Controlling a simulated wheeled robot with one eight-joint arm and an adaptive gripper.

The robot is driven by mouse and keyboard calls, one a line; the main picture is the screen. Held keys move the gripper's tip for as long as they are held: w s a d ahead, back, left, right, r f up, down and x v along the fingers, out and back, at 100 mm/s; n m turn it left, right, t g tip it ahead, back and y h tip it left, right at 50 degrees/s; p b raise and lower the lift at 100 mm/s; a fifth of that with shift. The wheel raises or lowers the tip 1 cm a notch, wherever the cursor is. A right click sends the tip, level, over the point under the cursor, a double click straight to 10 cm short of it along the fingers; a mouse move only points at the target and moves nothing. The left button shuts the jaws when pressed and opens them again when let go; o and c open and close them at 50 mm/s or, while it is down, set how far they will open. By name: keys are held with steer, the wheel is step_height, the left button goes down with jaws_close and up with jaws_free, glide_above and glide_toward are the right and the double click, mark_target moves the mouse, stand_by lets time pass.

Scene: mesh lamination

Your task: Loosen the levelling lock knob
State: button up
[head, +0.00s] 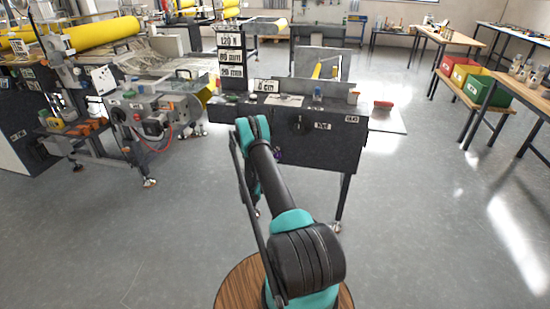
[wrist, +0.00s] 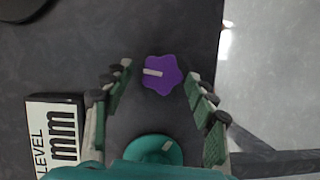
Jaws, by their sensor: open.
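A purple lobed knob (wrist: 163,74) with a white mark sits on the dark panel in the wrist view. Its label is not readable, so I cannot confirm that it is the levelling lock knob. A bit of purple (head: 278,155) shows beside my arm in the head view. My gripper (wrist: 160,82) is open, its green-padded fingers on either side of the purple knob, with small gaps visible. My arm hides the gripper in the head view.
A label reading "LEVEL mm" (wrist: 56,135) is left of the teal knob. The dark machine front (head: 335,145) carries a black knob (head: 299,124) to the right. Another machine (head: 150,120) stands at left. The floor (head: 430,230) at right is clear.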

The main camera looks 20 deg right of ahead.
steer(key=shift+o, duration=0.9)
step_height(320, 180, up, 8)
steer(key=shift+s+r, duration=0.1)
steer(key=shift+r, duration=0.35)
steer(key=shift+c, duration=0.9)
steer(key=shift+r, duration=0.6)
